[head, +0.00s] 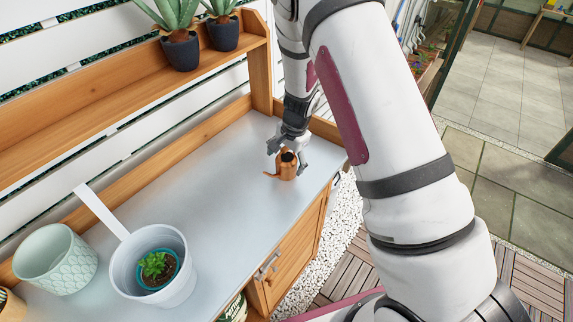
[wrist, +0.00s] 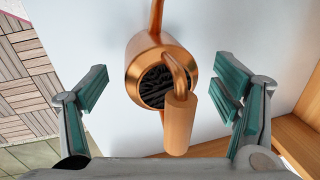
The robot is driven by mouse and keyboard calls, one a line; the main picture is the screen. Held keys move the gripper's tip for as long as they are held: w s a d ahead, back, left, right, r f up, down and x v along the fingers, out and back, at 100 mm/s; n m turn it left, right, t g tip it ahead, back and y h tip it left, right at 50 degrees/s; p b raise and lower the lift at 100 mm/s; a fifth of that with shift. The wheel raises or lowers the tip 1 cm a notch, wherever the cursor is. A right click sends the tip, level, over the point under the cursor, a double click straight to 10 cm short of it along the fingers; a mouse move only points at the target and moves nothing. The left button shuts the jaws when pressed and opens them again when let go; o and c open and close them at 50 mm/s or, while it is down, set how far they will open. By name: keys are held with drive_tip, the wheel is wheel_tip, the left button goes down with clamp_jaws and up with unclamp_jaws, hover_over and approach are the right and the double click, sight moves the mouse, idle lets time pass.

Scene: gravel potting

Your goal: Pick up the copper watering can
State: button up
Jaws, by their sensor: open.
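The copper watering can (head: 287,167) stands on the grey metal top of the potting bench, toward its far right end. In the wrist view the can (wrist: 144,62) shows from above, with a dark opening, its spout pointing up in the picture and a handle with a thick copper grip (wrist: 179,125) toward my gripper. My gripper (head: 288,157) is right over the can in the head view. In the wrist view my gripper (wrist: 168,95) is open, with one green-padded finger on each side of the can and a visible gap on both sides.
A white pot with a long handle (head: 119,262) holds a small potted plant (head: 155,268). A pale green pot (head: 55,260) stands left of it. Dark-potted succulents (head: 181,50) sit on the wooden shelf (head: 100,105) above. The middle of the bench top (head: 215,190) is clear.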

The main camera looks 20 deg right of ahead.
sight(287, 150)
drive_tip(key=c, duration=1.6)
drive_tip(key=shift+w+r, duration=0.1)
drive_tip(key=shift+r, duration=0.35)
drive_tip(key=r, duration=0.1)
drive_tip(key=r+b, duration=0.1)
drive_tip(key=shift+s+r, duration=0.4)
drive_tip(key=s, duration=0.5)
drive_tip(key=s+a+r+b, duration=0.1)
drive_tip(key=s, duration=0.4)
drive_tip(key=s+a, duration=0.1)
drive_tip(key=s, duration=0.4)
drive_tip(key=shift+s+a+r, duration=0.1)
drive_tip(key=shift+a+r, duration=0.05)
drive_tip(key=shift+a, duration=0.1)
